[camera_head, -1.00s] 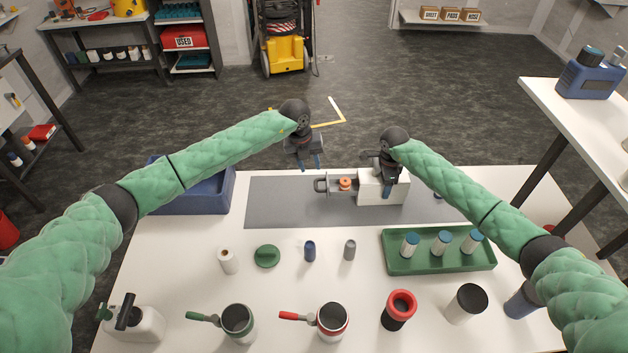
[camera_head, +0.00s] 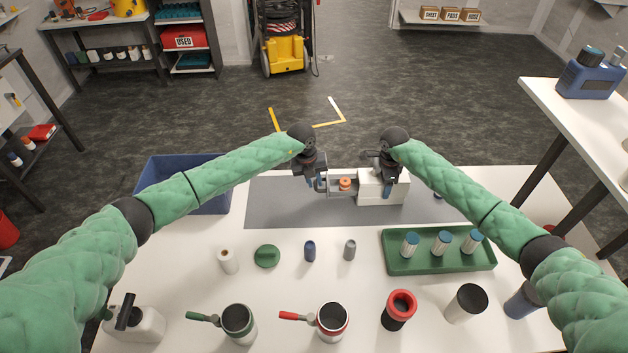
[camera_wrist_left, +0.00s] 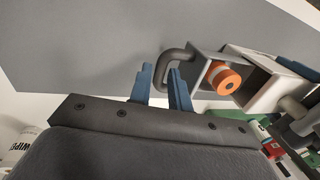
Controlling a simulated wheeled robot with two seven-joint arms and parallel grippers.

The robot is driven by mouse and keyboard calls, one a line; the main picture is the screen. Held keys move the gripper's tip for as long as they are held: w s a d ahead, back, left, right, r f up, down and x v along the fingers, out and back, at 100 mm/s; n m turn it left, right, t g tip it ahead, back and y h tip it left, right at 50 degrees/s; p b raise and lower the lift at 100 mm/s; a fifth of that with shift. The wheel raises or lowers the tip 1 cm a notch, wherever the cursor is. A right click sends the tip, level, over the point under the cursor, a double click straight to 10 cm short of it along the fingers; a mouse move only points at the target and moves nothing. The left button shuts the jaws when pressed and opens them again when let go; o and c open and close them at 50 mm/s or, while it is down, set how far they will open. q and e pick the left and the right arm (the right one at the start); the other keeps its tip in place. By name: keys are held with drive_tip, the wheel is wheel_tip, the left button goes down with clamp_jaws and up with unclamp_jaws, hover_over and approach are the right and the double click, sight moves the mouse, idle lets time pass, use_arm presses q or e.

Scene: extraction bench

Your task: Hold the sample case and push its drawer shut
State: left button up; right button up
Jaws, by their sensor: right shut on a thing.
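The white sample case (camera_head: 370,193) stands on the grey mat toward its right side. Its drawer (camera_head: 349,193) sticks out to the left with an orange round item (camera_head: 345,184) inside, also visible in the left wrist view (camera_wrist_left: 224,79). A dark loop handle (camera_wrist_left: 175,59) is on the drawer's outer end. My right gripper (camera_head: 388,187) is shut on the case from above. My left gripper (camera_head: 315,184) is at the handle; its blue fingers (camera_wrist_left: 160,88) are apart, with the handle's bar by the right one. Whether they touch is unclear.
The grey mat (camera_head: 275,205) is bare left of the drawer. A blue bin (camera_head: 215,203) stands at the table's back left. A green tray (camera_head: 440,265) with white, blue-capped containers is front right. Small containers, a green lid (camera_head: 267,256) and handled pots stand in front.

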use_arm(q)
clamp_jaws()
hover_over(337, 189)
drive_tip(key=a, duration=0.1)
drive_tip(key=shift+o, duration=2.1)
unclamp_jaws()
drive_tip(key=shift+r, duration=0.15)
wheel_tip(337, 189, up, 12)
drive_tip(key=a, duration=0.2)
drive_tip(key=shift+a+f, duration=0.15)
drive_tip(key=shift+f, duration=0.1)
drive_tip(key=shift+s, duration=0.1)
drive_tip(key=shift+c, duration=0.2)
